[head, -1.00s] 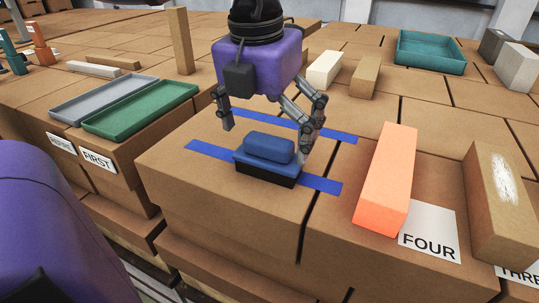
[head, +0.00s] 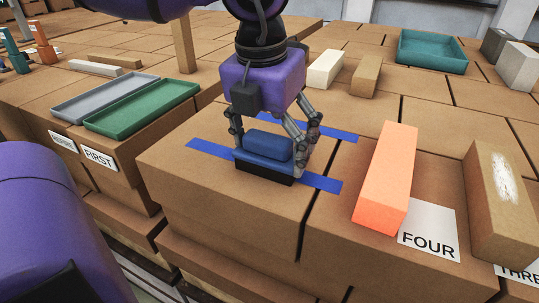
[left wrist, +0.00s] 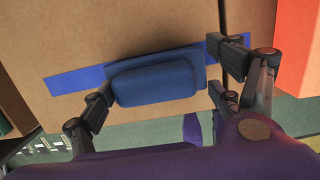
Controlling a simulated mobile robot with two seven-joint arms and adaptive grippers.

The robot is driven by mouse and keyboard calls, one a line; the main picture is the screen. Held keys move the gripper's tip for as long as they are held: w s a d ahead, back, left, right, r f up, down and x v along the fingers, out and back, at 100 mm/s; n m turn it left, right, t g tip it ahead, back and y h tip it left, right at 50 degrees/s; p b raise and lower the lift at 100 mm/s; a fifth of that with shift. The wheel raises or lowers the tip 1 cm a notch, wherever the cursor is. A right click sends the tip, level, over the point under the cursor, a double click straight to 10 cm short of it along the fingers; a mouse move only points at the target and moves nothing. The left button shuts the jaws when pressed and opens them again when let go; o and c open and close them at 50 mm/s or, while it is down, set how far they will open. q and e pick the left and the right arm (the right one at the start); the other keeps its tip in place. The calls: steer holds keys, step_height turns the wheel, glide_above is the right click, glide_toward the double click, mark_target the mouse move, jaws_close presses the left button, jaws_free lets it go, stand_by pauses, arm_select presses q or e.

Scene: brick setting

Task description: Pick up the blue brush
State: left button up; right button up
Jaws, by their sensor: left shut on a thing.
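In the left wrist view the brush (left wrist: 155,82) lies between the fingers of the left gripper (left wrist: 165,90). My right gripper is not in view.
An orange brick (head: 386,178) stands right of the brush, beside a FOUR card (head: 428,230). Green (head: 138,108) and grey (head: 98,98) trays lie to the left. A teal tray (head: 431,49) is at the back right. Brown block top in front of the brush is clear.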

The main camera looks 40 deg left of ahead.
mark_target(269, 137)
arm_select(q)
steer(key=shift+s+a+f, duration=0.1)
steer(key=shift+s+f, duration=0.1)
steer(key=shift+f, duration=0.2)
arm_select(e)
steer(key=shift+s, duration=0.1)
arm_select(q)
steer(key=shift+r, duration=0.5)
steer(key=c, duration=0.4)
step_height(269, 137, up, 3)
steer(key=shift+w+f, duration=0.1)
steer(key=s+d+r, duration=0.1)
steer(key=d+r, duration=0.2)
steer(key=d, duration=0.1)
steer(key=s+d+r+b, duration=0.1)
steer(key=s+d+r, duration=0.1)
steer(key=d+r, duration=0.1)
steer(key=s+d+r+b, duration=0.1)
steer(key=s+d+r, duration=0.1)
steer(key=d, duration=0.3)
steer(key=shift+s+d+r, duration=0.2)
steer(key=shift+d+r, duration=0.15)
steer(key=shift+r, duration=0.4)
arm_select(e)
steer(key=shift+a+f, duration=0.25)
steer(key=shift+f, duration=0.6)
